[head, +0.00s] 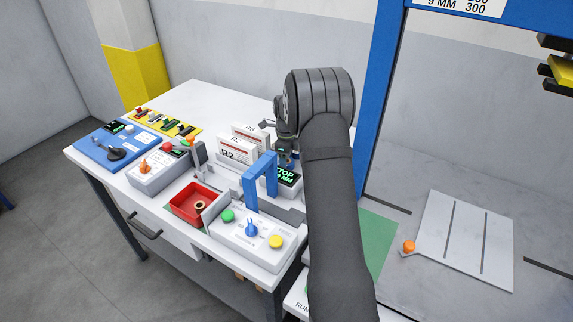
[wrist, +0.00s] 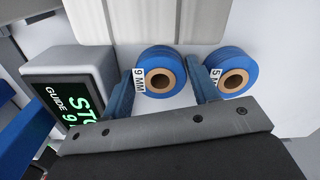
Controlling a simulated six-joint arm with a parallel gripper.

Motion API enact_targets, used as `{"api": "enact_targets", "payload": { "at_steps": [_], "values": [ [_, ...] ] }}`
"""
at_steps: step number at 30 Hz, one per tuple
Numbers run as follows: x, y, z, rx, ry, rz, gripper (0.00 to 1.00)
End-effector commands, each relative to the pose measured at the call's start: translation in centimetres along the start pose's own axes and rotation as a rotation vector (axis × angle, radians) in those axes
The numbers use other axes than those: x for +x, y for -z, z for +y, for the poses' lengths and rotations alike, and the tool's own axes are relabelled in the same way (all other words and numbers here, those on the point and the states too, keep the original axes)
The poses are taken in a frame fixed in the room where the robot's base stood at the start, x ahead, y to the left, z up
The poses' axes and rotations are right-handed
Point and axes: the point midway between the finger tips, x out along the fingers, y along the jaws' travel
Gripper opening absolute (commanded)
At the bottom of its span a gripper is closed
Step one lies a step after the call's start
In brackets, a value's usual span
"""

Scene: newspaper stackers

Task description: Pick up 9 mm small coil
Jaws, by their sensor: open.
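The 9 mm small coil (wrist: 165,60) is a blue ring with a brown core and a white "9 MM" label. In the wrist view it sits on a white surface, between the two finger tips of my gripper (wrist: 160,70). The gripper is open, with one finger on each side of the coil in the picture. I cannot tell whether either finger touches it. In the head view my gripper (head: 284,152) is partly hidden behind my arm, and I cannot make out the coil there.
A similar blue coil labelled "5 MM" (wrist: 226,62) stands just right of the right finger. A grey display box (wrist: 75,62) is close on the left. In the head view, a blue bracket (head: 260,176), white R2 box (head: 236,150) and red tray (head: 190,205) crowd the table.

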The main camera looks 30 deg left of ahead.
Motion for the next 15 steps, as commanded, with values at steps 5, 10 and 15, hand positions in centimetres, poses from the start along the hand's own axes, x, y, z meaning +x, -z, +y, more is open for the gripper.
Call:
{"api": "enact_targets", "payload": {
  "at_steps": [5, 10, 15],
  "values": [
    [-0.06, 0.00, -0.01, 0.000, 0.000, 0.000, 0.45],
    [-0.09, 0.00, -0.02, 0.000, 0.001, 0.000, 0.25],
    [-0.13, 0.00, -0.02, 0.000, 0.001, 0.000, 0.25]
  ]
}}
